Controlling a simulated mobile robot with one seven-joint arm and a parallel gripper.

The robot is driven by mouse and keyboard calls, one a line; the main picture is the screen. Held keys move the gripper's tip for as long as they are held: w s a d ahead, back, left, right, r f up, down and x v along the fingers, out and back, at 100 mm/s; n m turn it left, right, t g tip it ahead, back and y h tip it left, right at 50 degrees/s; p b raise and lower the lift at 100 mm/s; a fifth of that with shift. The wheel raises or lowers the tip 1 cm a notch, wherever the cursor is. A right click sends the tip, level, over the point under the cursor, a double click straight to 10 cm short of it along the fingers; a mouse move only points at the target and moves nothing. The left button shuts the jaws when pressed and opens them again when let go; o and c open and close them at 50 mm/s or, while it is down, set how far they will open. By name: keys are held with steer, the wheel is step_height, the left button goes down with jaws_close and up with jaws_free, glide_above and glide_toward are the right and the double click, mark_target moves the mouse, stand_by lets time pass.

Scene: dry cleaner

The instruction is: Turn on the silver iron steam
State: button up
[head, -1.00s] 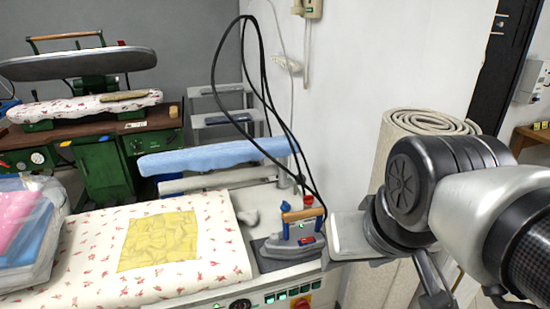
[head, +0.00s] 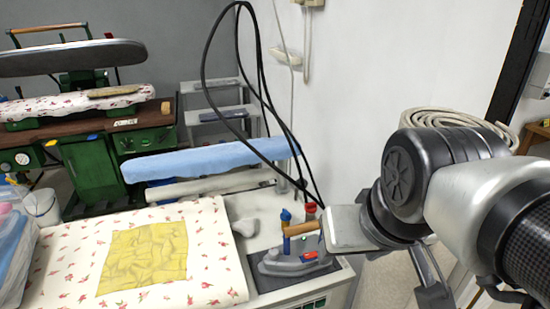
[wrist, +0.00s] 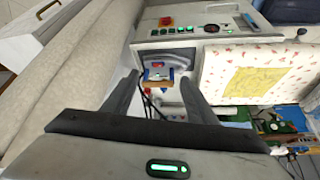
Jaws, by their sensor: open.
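The silver iron (head: 285,266) stands on a dark rest at the right end of the ironing table. It has a wooden handle (head: 301,229) and small blue and red parts. My gripper's grey body is just right of the handle in the head view and overlaps its right end; its fingertips are hard to make out there. In the wrist view, my gripper (wrist: 158,84) has its two fingers spread wide and empty. The iron (wrist: 160,70) shows beyond and between them. I cannot tell the exact gap between fingers and iron.
The ironing table's flowered cover (head: 70,245) carries a yellow cloth (head: 143,260). Black cables (head: 205,75) loop above the iron. A blue padded arm (head: 205,160) lies behind it. A rolled beige carpet (head: 460,120) stands by the wall. Lit switches (wrist: 190,30) line the table front.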

steer(key=shift+r, duration=0.25)
steer(key=shift+w, duration=0.35)
steer(key=c, duration=0.8)
steer(key=w+g, duration=0.1)
steer(key=w, duration=0.2)
steer(key=w+n+g, duration=0.1)
steer(key=w, duration=0.3)
steer(key=w+f+g+b, duration=0.1)
steer(key=w, duration=0.2)
steer(key=shift+w, duration=0.3)
jaws_close()
steer(key=w+f+n+g+y+b, duration=0.1)
steer(key=w+f+n+g, duration=0.1)
steer(key=w+f, duration=0.7)
steer(key=w+g, duration=0.1)
steer(key=w, duration=0.2)
steer(key=shift+d+f, duration=0.3)
steer(key=shift+s, duration=0.1)
